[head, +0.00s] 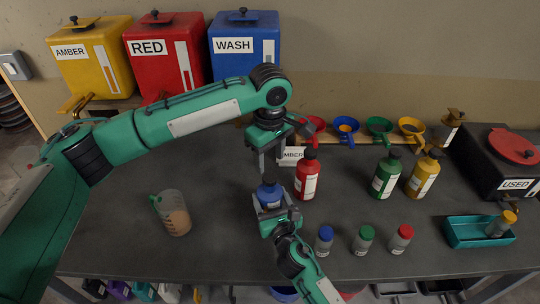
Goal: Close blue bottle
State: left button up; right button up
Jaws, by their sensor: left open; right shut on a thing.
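The blue bottle (269,192) stands upright on the workbench left of the red bottle. My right gripper (277,218) is shut on the blue bottle from the front side. My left gripper (268,164) is open and points down just above the bottle's top. The bottle's neck is dark and partly hidden by the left gripper, so I cannot tell whether a cap sits on it.
A red bottle (307,175) stands close right of the blue one. Green (384,178) and yellow (422,177) bottles stand farther right. A measuring jug (174,215) stands left. Small jars (364,240) line the front. A teal tray (465,233) is at right.

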aim_at(270, 178)
pick_arm(q)
jog(key=shift+f, duration=0.15)
jog(key=shift+f, duration=3.95)
jog(key=shift+c, duration=0.4)
